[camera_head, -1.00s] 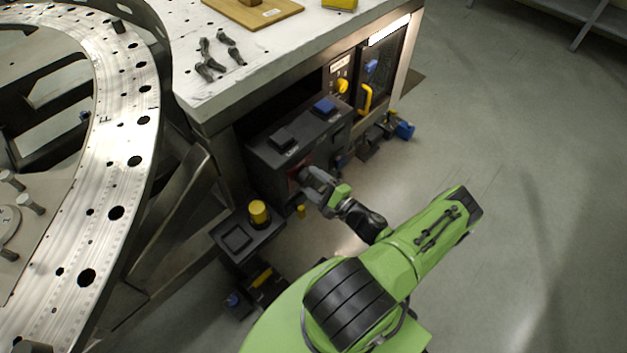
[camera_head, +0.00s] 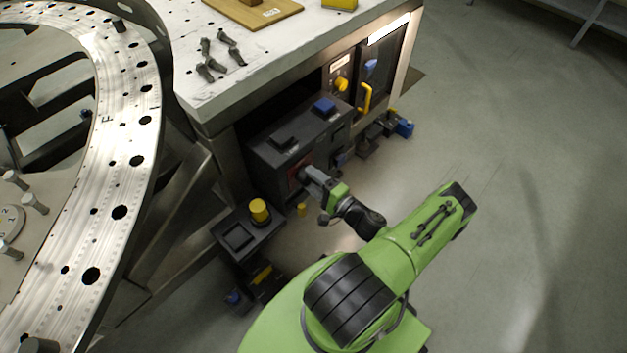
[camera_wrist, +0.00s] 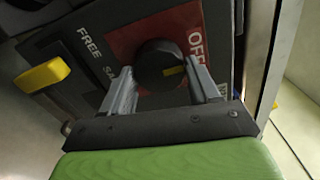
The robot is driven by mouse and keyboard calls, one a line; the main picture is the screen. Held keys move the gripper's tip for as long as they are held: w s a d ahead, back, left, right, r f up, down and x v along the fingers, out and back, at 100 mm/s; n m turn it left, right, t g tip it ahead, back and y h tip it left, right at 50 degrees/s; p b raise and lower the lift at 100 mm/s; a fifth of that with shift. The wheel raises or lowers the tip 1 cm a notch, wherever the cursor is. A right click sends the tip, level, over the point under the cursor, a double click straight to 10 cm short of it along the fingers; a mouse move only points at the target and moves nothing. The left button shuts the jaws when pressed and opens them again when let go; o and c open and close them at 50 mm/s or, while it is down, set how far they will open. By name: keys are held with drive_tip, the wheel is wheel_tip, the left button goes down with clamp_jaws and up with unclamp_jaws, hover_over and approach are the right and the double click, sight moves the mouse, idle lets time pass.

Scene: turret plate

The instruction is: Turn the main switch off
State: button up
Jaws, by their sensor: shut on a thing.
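The main switch is a round black knob (camera_wrist: 158,66) with a yellow mark, set on a red plate (camera_wrist: 128,38). The word OFF stands at the plate's right side, and the yellow mark points right, toward the lettering. My gripper (camera_wrist: 162,78) has one finger on each side of the knob and is shut on it. In the head view the red plate (camera_head: 298,168) shows on the front of a dark box, with my gripper (camera_head: 309,176) against it.
A yellow lever (camera_wrist: 42,75) sits left of the lettering FREE. The dark box (camera_head: 268,158) stands under a white bench top (camera_head: 290,50). A pedestal with a yellow button (camera_head: 259,210) stands close to my arm's left. The floor on the right is clear.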

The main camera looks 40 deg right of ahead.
drive_tip(key=o, duration=1.1)
drive_tip(key=shift+c, duration=0.2)
drive_tip(key=s+p, duration=0.1)
drive_tip(key=s, duration=1.4)
drive_tip(key=shift+s+d+p, duration=0.2)
drive_tip(key=shift+s+p, duration=0.2)
drive_tip(key=shift+r, duration=0.1)
